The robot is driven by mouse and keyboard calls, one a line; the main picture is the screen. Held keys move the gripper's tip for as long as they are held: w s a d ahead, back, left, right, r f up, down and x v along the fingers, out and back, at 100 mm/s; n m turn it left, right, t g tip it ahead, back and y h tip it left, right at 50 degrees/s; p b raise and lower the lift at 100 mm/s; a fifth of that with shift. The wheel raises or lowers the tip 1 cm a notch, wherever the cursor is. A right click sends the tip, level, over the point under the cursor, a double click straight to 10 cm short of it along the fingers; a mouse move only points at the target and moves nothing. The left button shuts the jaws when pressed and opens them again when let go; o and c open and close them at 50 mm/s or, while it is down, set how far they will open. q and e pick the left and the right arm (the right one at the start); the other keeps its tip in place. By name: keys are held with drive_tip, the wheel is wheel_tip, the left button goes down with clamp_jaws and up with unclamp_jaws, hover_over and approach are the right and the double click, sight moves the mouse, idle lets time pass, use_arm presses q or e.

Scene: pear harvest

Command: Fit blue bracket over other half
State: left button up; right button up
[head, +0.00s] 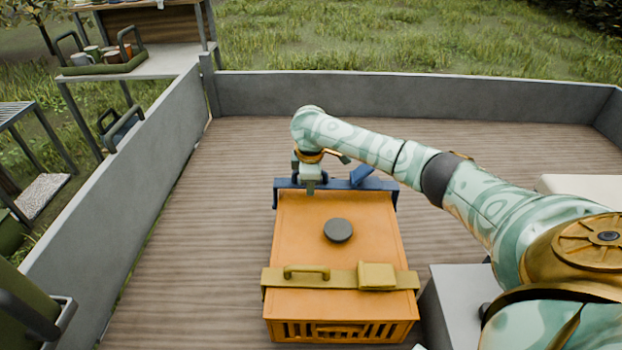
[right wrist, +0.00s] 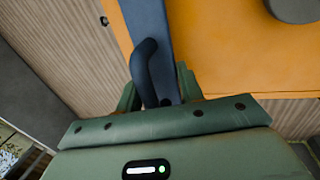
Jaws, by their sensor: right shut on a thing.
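The blue bracket (head: 340,184) spans the far end of the orange crate (head: 330,270), with a short leg bent down at each side and a block on its right part. Whether it rests on the lid or hangs just above it, I cannot tell. My right gripper (head: 310,182) is shut on the bracket's dark blue handle, left of its middle. In the right wrist view the handle (right wrist: 143,75) stands between the fingers, and the bracket's bar (right wrist: 153,25) crosses the orange lid (right wrist: 215,50). A yellow bracket (head: 340,279) lies across the crate's near half. My left gripper is not in view.
A dark round knob (head: 338,230) stands on the lid between the brackets. The wooden floor (head: 180,240) is clear left of the crate. Grey walls (head: 400,97) enclose the bed. A grey box (head: 458,300) stands close on the crate's right.

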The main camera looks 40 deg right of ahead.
drive_tip(key=shift+r, duration=0.1)
drive_tip(key=shift+s+x, duration=0.1)
drive_tip(key=shift+x, duration=0.55)
drive_tip(key=shift+s+x, duration=0.15)
drive_tip(key=shift+x, duration=0.5)
idle(0.4)
drive_tip(key=shift+a, duration=0.2)
drive_tip(key=o, duration=1.2)
drive_tip(key=shift+c, duration=0.2)
drive_tip(key=shift+s, duration=0.1)
